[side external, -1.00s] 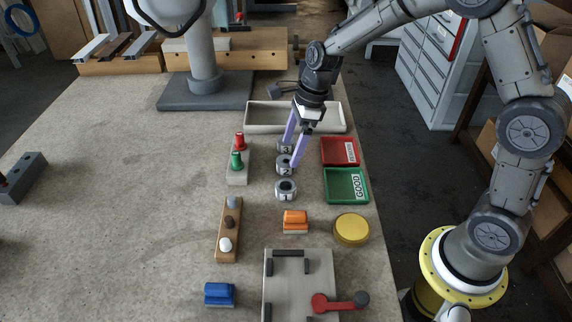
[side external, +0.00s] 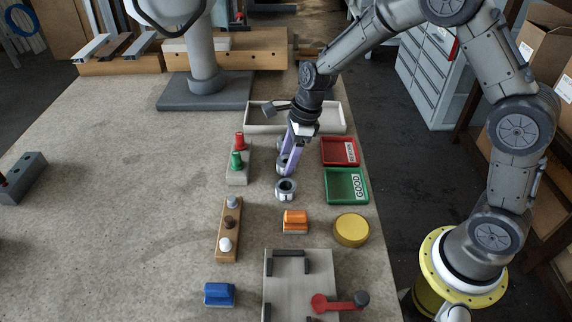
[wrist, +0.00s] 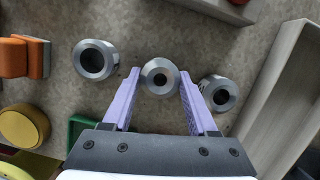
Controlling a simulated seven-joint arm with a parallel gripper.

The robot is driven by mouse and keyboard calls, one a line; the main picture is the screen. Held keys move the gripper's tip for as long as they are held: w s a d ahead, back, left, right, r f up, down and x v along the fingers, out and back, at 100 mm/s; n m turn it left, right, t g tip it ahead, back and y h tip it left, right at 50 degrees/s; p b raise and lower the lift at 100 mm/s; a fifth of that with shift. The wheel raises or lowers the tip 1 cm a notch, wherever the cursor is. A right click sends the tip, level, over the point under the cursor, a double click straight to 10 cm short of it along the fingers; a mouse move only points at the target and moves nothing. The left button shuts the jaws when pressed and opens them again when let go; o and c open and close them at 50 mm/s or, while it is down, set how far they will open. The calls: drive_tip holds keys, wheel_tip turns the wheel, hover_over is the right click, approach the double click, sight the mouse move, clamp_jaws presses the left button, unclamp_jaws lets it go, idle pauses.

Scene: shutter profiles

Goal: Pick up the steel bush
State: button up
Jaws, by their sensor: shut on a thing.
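Three grey steel bushes stand in a row on the bench. In the wrist view the middle bush (wrist: 160,66), with a small bore, sits between the two purple fingers of my gripper (wrist: 159,75), which are shut on it. In the side view my gripper (side external: 286,170) is down at the middle of the row, and its fingers mostly hide that bush. The near bush (side external: 286,196) stands free just in front; in the wrist view it is the left one (wrist: 108,68), with a wider bore. The far bush (wrist: 221,83) lies close outside the right finger.
A red tray (side external: 328,142) and a green tray labelled GOOD (side external: 334,201) lie to the right. A long grey tray (side external: 258,129) is behind. A block with red and green pegs (side external: 237,179) stands left. Orange block (side external: 295,222) and yellow disc (side external: 351,230) are nearer.

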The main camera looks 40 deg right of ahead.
clamp_jaws()
drive_tip(key=shift+r, duration=0.15)
